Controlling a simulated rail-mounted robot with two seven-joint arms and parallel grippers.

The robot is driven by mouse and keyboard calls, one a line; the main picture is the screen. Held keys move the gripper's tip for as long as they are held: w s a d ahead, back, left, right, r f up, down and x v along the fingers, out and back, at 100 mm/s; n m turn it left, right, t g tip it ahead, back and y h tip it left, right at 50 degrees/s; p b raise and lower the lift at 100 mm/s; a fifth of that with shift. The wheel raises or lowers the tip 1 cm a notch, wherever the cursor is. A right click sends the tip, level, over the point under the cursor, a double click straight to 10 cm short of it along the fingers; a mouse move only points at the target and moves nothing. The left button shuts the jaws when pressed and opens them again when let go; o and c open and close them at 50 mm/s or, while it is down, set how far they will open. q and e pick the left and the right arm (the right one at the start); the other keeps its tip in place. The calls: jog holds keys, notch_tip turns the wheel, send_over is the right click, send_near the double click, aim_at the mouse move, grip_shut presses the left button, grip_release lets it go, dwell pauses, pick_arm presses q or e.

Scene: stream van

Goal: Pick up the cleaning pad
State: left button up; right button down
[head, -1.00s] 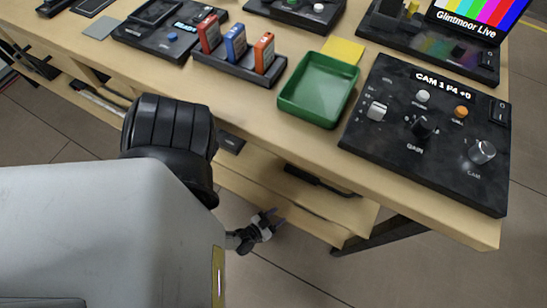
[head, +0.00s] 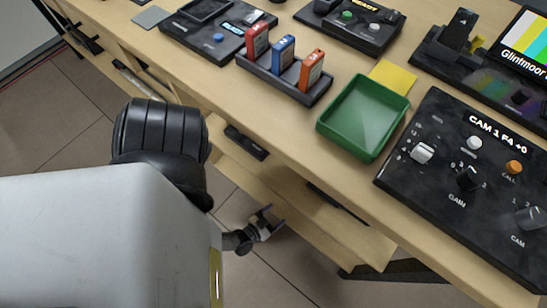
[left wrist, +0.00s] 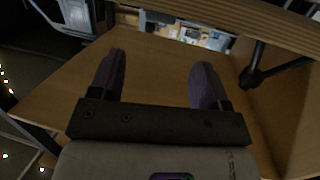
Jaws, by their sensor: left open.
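A flat yellow square (head: 395,76) lies on the table behind the green tray, partly hidden by the tray's rim. A flat grey square (head: 152,17) lies near the table's edge at the upper left. Either could be the cleaning pad; I cannot tell which. My left gripper (head: 272,221) is low in front of the table, below the tabletop and near the lower shelf, apart from both squares. In the left wrist view my left gripper (left wrist: 160,70) has its two fingers wide apart, with nothing between them. My right gripper is not in view.
The green tray (head: 364,117) is empty near the table's front edge. A black rack (head: 285,80) holds red, blue and orange blocks. A black control panel (head: 470,190) stands at the right. The lower wooden shelf (head: 300,200) and the table's edge lie near my left gripper.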

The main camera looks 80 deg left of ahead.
pick_arm(q)
jog(key=shift+o, duration=0.7)
jog(key=shift+w+a+f, duration=0.15)
jog(key=shift+w+a, duration=0.15)
jog(key=shift+w, duration=0.1)
jog(key=b+x, duration=0.4)
jog(key=x, duration=0.7)
jog(key=shift+b, duration=0.35)
jog(key=shift+f, duration=0.1)
jog(key=shift+w+a, duration=0.1)
jog(key=shift+a, duration=0.05)
jog(key=c, duration=0.8)
jog(key=shift+c, duration=0.2)
